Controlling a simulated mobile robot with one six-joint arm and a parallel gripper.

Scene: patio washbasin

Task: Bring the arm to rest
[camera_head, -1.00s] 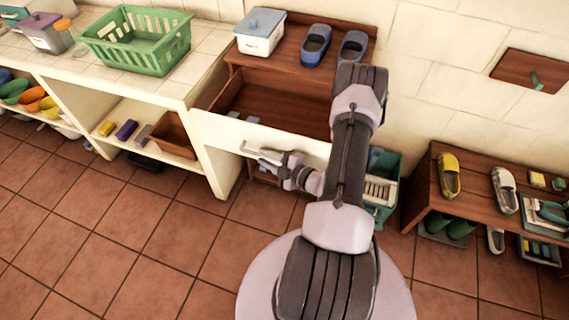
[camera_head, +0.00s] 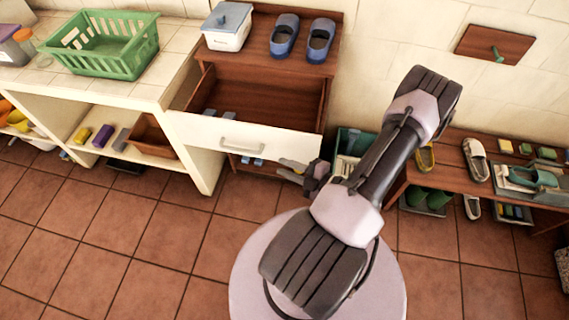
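My gripper (camera_head: 285,169) is in front of the lower right part of the pulled-out drawer (camera_head: 225,137), below and to the right of its handle (camera_head: 243,146). Its two fingers show small and apart, with nothing seen between them. It is clear of the handle. My arm bends up to the right and comes back down behind its own links, which hide part of the wrist.
Blue shoes (camera_head: 284,36) and a lidded white box (camera_head: 228,27) stand on the drawer cabinet. A green basket (camera_head: 103,62) sits on the tiled counter. A shoe bench (camera_head: 447,153) and a green crate (camera_head: 346,148) are close on the right. The floor at left is clear.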

